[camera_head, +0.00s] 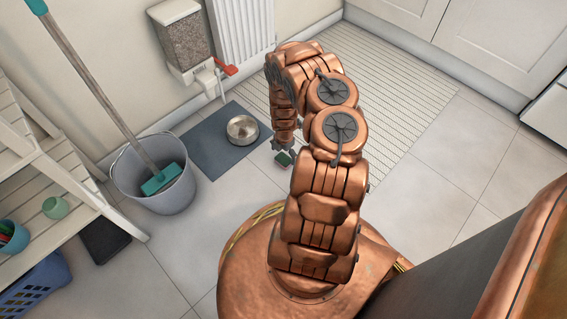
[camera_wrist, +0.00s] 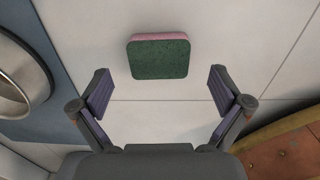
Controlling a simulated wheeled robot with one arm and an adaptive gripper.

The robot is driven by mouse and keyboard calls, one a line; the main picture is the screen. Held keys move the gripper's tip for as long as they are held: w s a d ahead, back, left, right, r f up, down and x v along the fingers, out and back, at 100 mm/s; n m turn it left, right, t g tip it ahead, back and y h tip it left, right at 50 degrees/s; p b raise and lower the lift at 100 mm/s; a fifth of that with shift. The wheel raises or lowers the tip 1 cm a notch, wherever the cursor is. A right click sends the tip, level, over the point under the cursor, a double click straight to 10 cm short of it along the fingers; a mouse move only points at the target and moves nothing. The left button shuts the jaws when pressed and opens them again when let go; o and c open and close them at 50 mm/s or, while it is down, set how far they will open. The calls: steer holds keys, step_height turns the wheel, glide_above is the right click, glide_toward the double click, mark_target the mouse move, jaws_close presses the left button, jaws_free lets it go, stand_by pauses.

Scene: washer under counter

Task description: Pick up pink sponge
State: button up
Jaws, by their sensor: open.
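The pink sponge (camera_wrist: 159,58) lies on the pale tiled floor in the wrist view. Its dark green scouring face shows, with a pink edge along the far side. In the head view a small green part of it (camera_head: 283,158) shows just below my gripper (camera_head: 286,149), and my arm hides much of the area beside it. In the wrist view my gripper (camera_wrist: 160,90) is open, its two fingers spread wider than the sponge. The sponge appears between and ahead of the fingertips, with no finger touching it.
A metal bowl (camera_head: 242,129) stands on a blue-grey mat (camera_head: 207,148), left of the sponge. A grey bucket (camera_head: 127,184) with a mop, a white shelf (camera_head: 75,222) and a wall dispenser (camera_head: 183,40) are farther left. A ribbed rug (camera_head: 408,99) lies to the right.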

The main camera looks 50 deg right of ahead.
mark_target(284, 159)
steer(key=shift+f+b, duration=1.55)
steer(key=shift+f, duration=0.35)
steer(key=shift+c, duration=0.2)
steer(key=c, duration=0.7)
